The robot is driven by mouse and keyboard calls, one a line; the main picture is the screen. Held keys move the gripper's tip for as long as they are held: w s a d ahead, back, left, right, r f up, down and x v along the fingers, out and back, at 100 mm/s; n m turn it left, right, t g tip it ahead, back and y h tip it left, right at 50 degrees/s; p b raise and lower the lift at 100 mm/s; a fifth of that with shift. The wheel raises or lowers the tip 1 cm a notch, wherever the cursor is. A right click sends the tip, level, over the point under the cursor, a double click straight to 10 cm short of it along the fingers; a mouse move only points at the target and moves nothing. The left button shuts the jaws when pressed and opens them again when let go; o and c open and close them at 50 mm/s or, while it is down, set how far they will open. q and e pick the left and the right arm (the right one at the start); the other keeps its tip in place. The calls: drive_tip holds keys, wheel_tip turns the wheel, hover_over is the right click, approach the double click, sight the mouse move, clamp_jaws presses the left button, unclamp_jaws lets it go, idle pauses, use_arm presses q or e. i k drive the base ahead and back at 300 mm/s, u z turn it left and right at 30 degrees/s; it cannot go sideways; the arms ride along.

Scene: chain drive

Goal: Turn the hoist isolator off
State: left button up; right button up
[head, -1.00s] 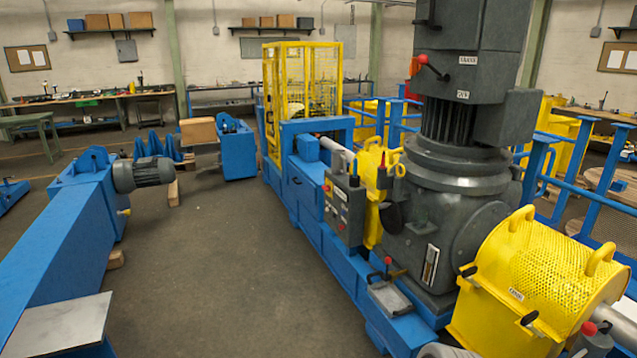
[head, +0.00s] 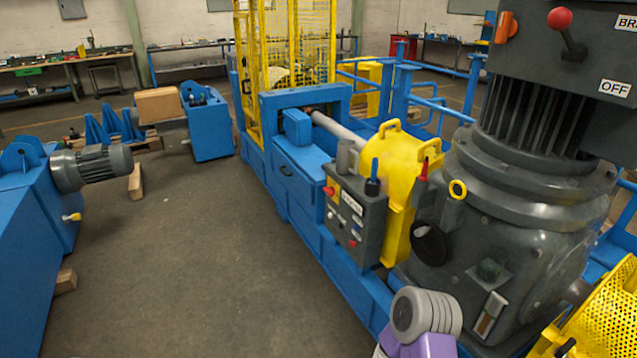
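No label reading hoist isolator is legible, so I cannot tell which control it is. A lever with a red ball knob (head: 560,18) is on the dark grey housing (head: 535,80) at the upper right. Its knob points up and left. Beside it are a cut-off label starting BR and a white OFF label (head: 615,88). An orange handle (head: 505,26) is on the housing's left side. A grey control box (head: 358,222) with small buttons and a black-topped control (head: 372,182) stands left of the gearbox. Neither gripper shows; a grey and purple arm part is at the bottom.
A yellow guard (head: 395,160) stands behind the control box. The gearbox (head: 500,220) and a yellow mesh cover (head: 600,325) fill the right. Blue frame (head: 310,225) runs along the middle. The floor (head: 190,270) left of it is clear, up to the blue beam and motor (head: 92,167).

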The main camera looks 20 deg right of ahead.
sight(330, 192)
drive_tip(key=z, duration=0.25)
drive_tip(key=i, duration=0.95)
drive_tip(key=u, duration=0.3)
